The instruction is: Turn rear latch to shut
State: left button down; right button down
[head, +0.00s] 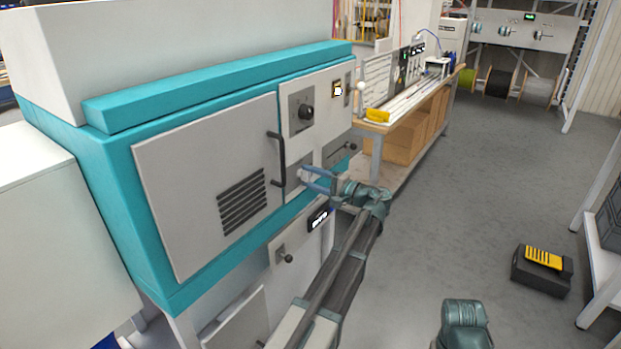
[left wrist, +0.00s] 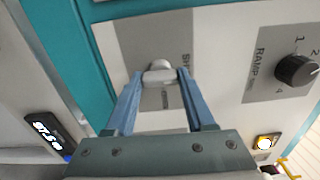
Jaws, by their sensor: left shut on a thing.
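The latch (left wrist: 160,75) is a small pale handle on a grey plate (left wrist: 130,40) on the machine's front. A partly covered label beginning "SH" stands on the plate beside it. My left gripper (left wrist: 157,78) has its two blue fingers closed on the handle's two sides. In the head view my left gripper (head: 305,176) reaches the plate just right of the black door handle (head: 279,160), and the latch is mostly hidden by the fingers. My right gripper is not in view.
A black RAMP knob (left wrist: 296,70) sits near the latch; it also shows in the head view (head: 306,112). A lower lever (head: 286,257) and a lit display (head: 318,218) are below. A workbench (head: 400,115) stands behind; open floor (head: 450,190) lies right.

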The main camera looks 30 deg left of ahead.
pick_arm(q)
jog(key=shift+n, duration=0.4)
jog(key=shift+c, duration=1.3)
grip_release()
jog(key=s+d, duration=0.1)
jog(key=d, duration=1.2)
jog(key=shift+d, duration=0.4)
jog(key=shift+s, duration=0.1)
